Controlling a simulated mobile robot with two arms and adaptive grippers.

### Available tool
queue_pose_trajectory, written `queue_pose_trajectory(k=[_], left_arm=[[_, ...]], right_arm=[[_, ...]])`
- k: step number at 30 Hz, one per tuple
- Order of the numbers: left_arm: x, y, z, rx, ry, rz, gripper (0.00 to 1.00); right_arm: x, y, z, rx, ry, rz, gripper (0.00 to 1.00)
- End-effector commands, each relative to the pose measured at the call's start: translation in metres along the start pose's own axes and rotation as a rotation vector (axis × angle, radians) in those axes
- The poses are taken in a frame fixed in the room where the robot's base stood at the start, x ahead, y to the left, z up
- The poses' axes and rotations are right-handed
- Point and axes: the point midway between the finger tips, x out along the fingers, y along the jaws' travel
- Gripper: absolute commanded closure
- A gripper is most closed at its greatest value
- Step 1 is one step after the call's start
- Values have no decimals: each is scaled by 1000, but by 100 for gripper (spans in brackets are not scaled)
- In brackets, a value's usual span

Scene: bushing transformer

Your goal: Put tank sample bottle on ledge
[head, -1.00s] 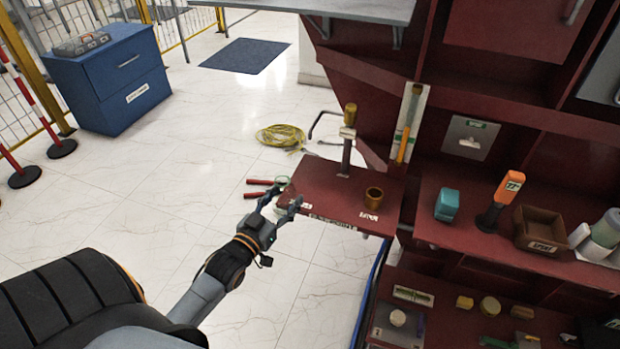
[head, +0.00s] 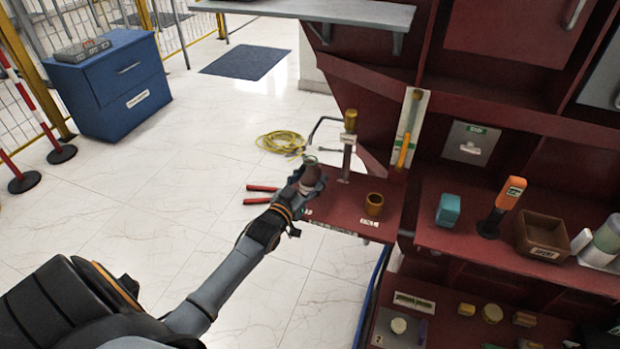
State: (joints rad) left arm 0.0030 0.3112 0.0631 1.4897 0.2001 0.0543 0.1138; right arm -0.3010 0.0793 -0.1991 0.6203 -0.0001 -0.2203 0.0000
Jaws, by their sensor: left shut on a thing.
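The tank sample bottle (head: 313,176) looks small and brown with a paler top. My left gripper (head: 303,186) is shut on it, and the fingers hide part of its body. The bottle is over the left end of the dark red ledge (head: 345,212). I cannot tell whether its base touches the ledge or is a little above it. My right gripper is not in view.
On the ledge stand a post with a brass top (head: 349,145) and a brass cup (head: 374,204). A shelf at right holds a teal block (head: 448,209), an orange-topped tool (head: 509,195) and a brown bin (head: 541,234).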

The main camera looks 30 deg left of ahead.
Motion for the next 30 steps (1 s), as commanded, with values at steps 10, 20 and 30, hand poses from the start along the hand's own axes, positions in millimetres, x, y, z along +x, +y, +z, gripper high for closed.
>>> queue_pose_trajectory(k=[10, 20, 30], left_arm=[[0, 0, 2, 0, 0, 0, 26], [0, 0, 1, 0, 1, 0, 24], [-49, 1, 1, -1, -4, 1, 24]], right_arm=[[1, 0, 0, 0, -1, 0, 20], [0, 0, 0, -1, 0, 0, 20], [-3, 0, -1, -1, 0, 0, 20]])
